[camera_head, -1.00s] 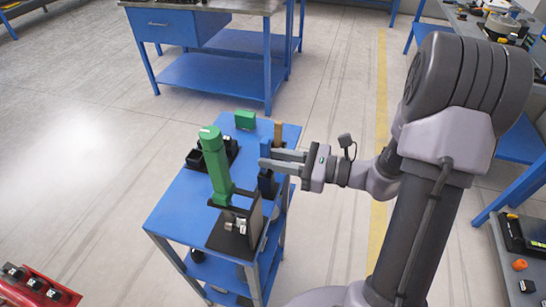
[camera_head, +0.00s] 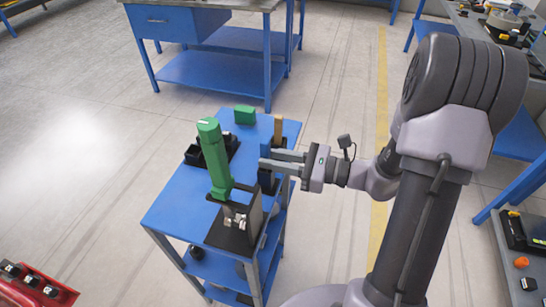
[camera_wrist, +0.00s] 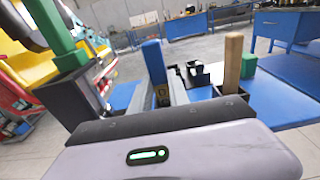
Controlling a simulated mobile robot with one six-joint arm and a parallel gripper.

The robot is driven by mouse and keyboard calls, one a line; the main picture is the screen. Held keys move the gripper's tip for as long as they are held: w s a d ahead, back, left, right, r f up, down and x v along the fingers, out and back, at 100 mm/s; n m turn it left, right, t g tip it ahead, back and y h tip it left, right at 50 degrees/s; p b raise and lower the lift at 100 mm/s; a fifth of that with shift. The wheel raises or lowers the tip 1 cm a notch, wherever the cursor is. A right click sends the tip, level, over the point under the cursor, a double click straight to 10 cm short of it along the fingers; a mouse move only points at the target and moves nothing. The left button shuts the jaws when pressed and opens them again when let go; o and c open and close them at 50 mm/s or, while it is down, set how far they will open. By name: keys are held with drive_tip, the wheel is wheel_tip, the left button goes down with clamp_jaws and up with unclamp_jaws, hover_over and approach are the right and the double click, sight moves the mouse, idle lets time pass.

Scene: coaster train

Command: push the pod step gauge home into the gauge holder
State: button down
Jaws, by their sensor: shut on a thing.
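My gripper (camera_head: 283,161) is shut on an upright blue bar (camera_wrist: 153,62), which I take to be the pod step gauge. In the wrist view the bar rises between the two fingers, near upright. In the head view the fingers largely cover it. A dark block (camera_head: 267,183) sits below the fingers on the blue cart; it may be the gauge holder. A wooden bar (camera_wrist: 233,62) stands in a dark socket (camera_wrist: 232,96) beside the gripper. How deep the blue bar sits is hidden.
On the cart top (camera_head: 176,205), a green handle (camera_head: 215,160) stands in a black stand (camera_head: 232,230) close to my gripper. A black tray (camera_head: 197,155) and a green block (camera_head: 244,114) are behind. The cart's front left is clear.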

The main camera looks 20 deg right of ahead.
drive_tip(key=shift+f+b, duration=0.35)
drive_tip(key=shift+f, duration=0.35)
drive_tip(key=shift+c, duration=1.9)
unclamp_jaws()
drive_tip(key=v, duration=0.7)
drive_tip(key=shift+p, duration=0.45)
